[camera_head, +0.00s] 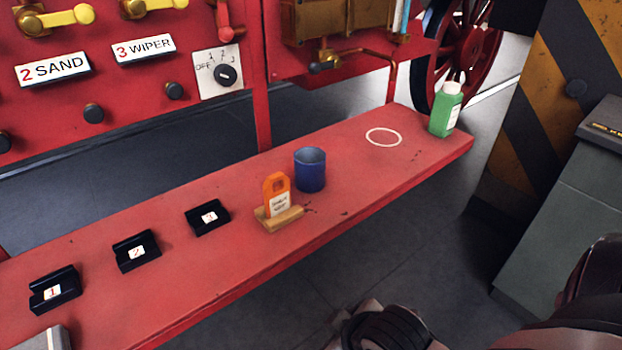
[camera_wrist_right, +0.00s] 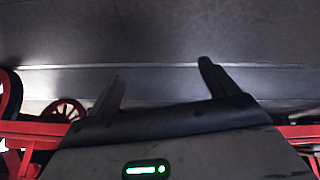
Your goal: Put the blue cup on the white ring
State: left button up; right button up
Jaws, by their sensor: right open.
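The blue cup (camera_head: 310,171) stands upright on the red bench, right of the middle, beside an orange tag on a wooden stand. The white ring (camera_head: 383,138) is a thin painted circle on the bench, further right and back from the cup, with nothing on it. My right gripper (camera_wrist_right: 160,85) shows in the right wrist view with its two dark fingers wide apart and nothing between them. It is away from the cup, which is not in that view. My left gripper is not in view.
A green bottle (camera_head: 446,109) stands at the bench's right end, close to the ring. The orange tag (camera_head: 277,194) stands just left of the cup. Black numbered holders (camera_head: 136,251) line the left part of the red bench (camera_head: 240,255). A red panel rises behind. A grey cabinet (camera_head: 570,215) stands right.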

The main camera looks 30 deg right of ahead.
jog(key=w+d+r+n+t+h, duration=0.3)
jog(key=w+d+r+n, duration=0.1)
jog(key=d+n, duration=0.25)
jog(key=w+d+r+n+t+h, duration=0.3)
jog(key=w+d+n, duration=0.15)
jog(key=d, duration=0.25)
jog(key=n+t+y+p, duration=0.2)
jog(key=n+t+y, duration=0.3)
jog(key=n, duration=1.6)
send_near(303, 156)
jog(key=shift+w+f+t+h, duration=0.2)
jog(key=shift+w+f+t, duration=0.1)
jog(key=shift+f, duration=0.2)
jog(key=shift+w+f+t+h, duration=0.2)
jog(key=shift+f+t, duration=0.1)
jog(key=shift+f, duration=0.15)
jog(key=shift+w, duration=0.4)
jog(key=w, duration=0.2)
jog(key=w+r+p, duration=0.1)
jog(key=w, duration=0.1)
jog(key=shift+w+d+p, duration=0.1)
jog(key=shift+w+p, duration=0.1)
jog(key=shift+p, duration=0.1)
jog(key=shift+w+f, duration=0.1)
jog(key=shift+w, duration=0.3)
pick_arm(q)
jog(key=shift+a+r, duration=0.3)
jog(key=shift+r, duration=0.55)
